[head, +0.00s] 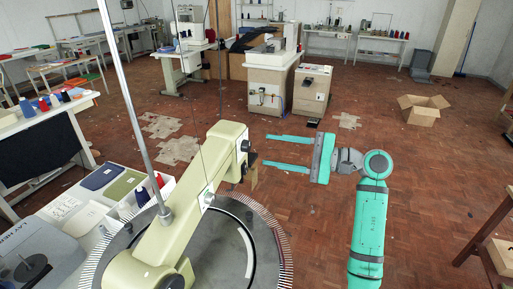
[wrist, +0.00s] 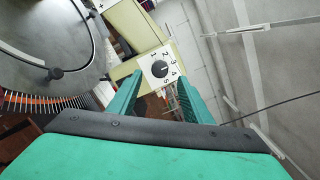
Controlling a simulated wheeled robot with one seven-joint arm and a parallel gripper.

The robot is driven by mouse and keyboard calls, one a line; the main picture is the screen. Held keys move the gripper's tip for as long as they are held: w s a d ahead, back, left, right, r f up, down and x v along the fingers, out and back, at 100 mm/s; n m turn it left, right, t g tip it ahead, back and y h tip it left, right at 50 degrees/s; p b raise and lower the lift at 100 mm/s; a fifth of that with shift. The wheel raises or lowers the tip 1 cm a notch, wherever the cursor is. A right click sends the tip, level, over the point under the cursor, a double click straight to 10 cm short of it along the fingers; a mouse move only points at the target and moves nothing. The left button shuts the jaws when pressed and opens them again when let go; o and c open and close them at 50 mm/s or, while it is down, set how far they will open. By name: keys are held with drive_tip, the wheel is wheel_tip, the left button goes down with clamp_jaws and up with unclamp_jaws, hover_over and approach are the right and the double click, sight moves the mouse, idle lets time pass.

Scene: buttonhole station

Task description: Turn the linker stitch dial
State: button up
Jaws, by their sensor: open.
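The linker stitch dial is a round dark knob (wrist: 160,68) on a white plate with numbers around it, in the upper middle of the wrist view. In the head view the dark knob (head: 245,146) shows at the end of the linker's cream arm (head: 200,185). My gripper (head: 267,150) is open and empty, just right of that end, its two green fingers pointing left at it. In the wrist view my gripper (wrist: 159,85) has its fingers on either side of the dial, with a gap to the knob.
The linker's round plate (head: 232,235) with its spiked rim lies below its arm. A thin metal pole (head: 130,95) stands at left. A white tray with cones (head: 143,196) sits beside the plate. The brown floor right of my gripper is clear up to a cardboard box (head: 422,112).

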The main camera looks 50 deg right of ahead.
sight(249, 146)
drive_tip(key=shift+x, duration=2.65)
drive_tip(key=shift+s, duration=0.1)
drive_tip(key=c, duration=1.1)
